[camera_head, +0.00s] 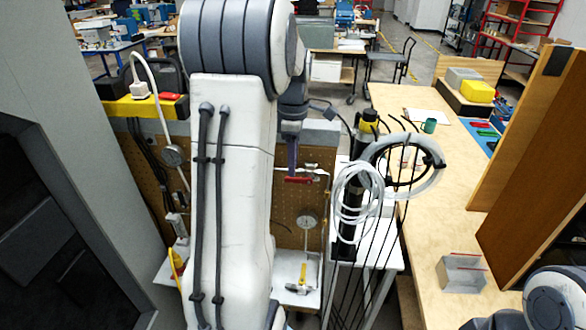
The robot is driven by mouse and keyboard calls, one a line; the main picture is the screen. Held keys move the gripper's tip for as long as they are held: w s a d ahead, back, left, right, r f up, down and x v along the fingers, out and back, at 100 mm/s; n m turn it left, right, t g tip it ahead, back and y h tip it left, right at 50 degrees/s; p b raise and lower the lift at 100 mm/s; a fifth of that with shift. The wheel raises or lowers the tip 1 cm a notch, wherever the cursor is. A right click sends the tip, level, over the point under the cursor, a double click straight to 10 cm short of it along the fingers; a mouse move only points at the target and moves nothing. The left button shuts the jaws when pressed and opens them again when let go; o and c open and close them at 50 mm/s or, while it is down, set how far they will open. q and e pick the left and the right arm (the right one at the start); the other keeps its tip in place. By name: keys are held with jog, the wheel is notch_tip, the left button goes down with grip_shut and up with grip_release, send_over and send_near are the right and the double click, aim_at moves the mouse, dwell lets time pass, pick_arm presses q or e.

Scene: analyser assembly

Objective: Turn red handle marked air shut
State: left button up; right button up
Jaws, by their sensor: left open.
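A small red handle (298,180) sits on thin pipework in front of the brown perforated panel (285,205), near the picture's middle. No marking on it is legible at this size. My left arm fills the centre and bends over at the top. My left gripper (292,168) points down, with its fingertips just above or at the red handle. I cannot tell whether they touch it. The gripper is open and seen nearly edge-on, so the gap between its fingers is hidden. Part of my right arm shows at the lower right, but its gripper is out of view.
Below the red handle are a round gauge (308,220) and a yellow-handled valve (302,273). A black post with coiled white tubing (357,195) and hanging cables stands close to the right. A wooden bench (440,200) lies further right. A grey cabinet (60,130) stands at left.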

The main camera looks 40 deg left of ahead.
aim_at(299, 180)
pick_arm(q)
jog(key=shift+f+p, duration=0.3)
jog(key=shift+f, duration=1.55)
grip_shut()
